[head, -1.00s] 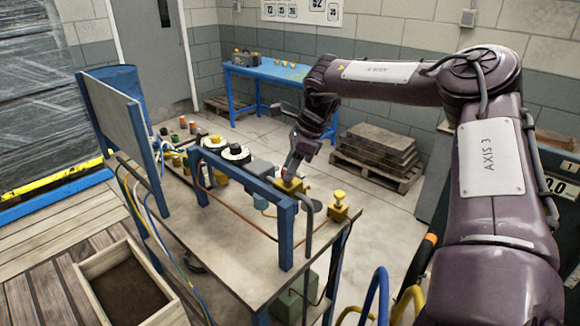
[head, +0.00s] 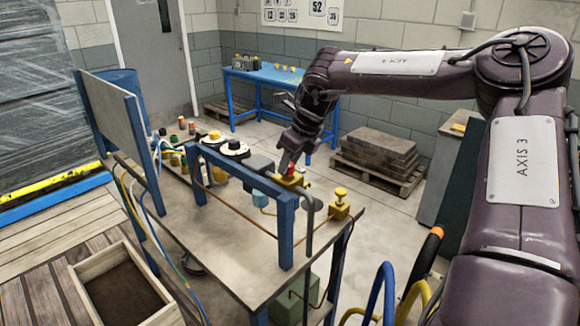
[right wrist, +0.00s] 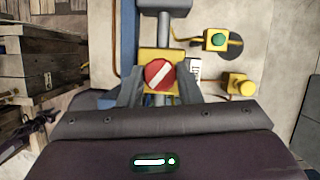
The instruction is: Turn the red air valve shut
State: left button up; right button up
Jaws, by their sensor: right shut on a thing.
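The red air valve is a round red knob with a white diagonal bar (right wrist: 159,76) on a yellow block (right wrist: 151,54), seen in the right wrist view. In the head view the red knob (head: 291,170) shows only partly beneath my gripper, at the bench's far side. My right gripper (right wrist: 160,68) is shut on the knob, with one dark finger on each side of it. It also shows in the head view (head: 288,163), reaching down from the dark purple arm. My left gripper is not in view.
A yellow valve with a yellow knob (head: 340,204) stands right of the red one. A green button (right wrist: 218,40) on a yellow box is close by. A blue frame (head: 243,172) stands on the bench in front. A pallet with slabs (head: 378,153) lies beyond.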

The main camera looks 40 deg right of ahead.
jog(key=m+h+b, duration=0.1)
jog(key=m+h, duration=0.1)
jog(key=m, duration=0.3)
jog(key=shift+a+m+b, duration=0.15)
jog(key=shift+m+b, duration=0.15)
jog(key=m+h, duration=0.1)
jog(key=m, duration=0.3)
jog(key=shift+w+a+r+m+g+h+b, duration=0.1)
jog(key=shift+m+g+h+b, duration=0.2)
jog(key=shift+g+h, duration=0.1)
jog(key=o, duration=1)
jog(key=shift+c, duration=0.2)
jog(key=shift+r, duration=0.1)
jog(key=b+v, duration=0.1)
jog(key=v, duration=0.6)
jog(key=shift+a+r, duration=0.15)
jog(key=shift+r, duration=0.1)
